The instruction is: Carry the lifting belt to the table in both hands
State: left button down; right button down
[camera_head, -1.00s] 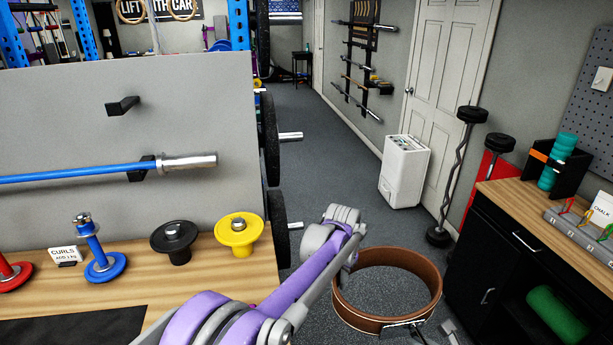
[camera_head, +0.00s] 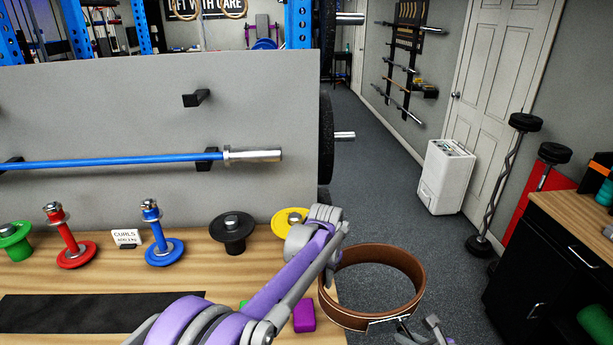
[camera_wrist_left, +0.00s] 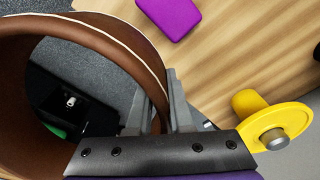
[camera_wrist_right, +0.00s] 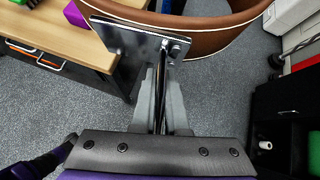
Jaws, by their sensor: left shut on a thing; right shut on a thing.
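The brown lifting belt (camera_head: 345,314) is a closed ring with a metal buckle, held up beside the right end of the wooden table (camera_head: 255,268). In the head view its left side overlaps the table's edge. My left gripper (camera_wrist_left: 160,105) is shut on the belt's band at the left; in the head view my purple and grey arm partly hides it. My right gripper (camera_wrist_right: 162,95) is shut on the belt at the metal buckle (camera_wrist_right: 125,42), on its near side. The floor shows through the ring.
The table holds a black mat (camera_head: 100,312), a purple block (camera_head: 304,316) near the right edge, a yellow weight (camera_head: 288,220), and a row of weights at the back. A black cabinet (camera_head: 540,275) stands at right. Grey floor lies between.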

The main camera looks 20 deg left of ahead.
aim_at(119, 313)
jog(key=j+u, duration=0.65)
jog(key=j, duration=0.25)
jog(key=i+j+u, duration=0.15)
jog(key=j+u, duration=0.2)
jog(key=i+j+u, duration=0.15)
jog(key=j+u, duration=0.2)
jog(key=j, duration=0.15)
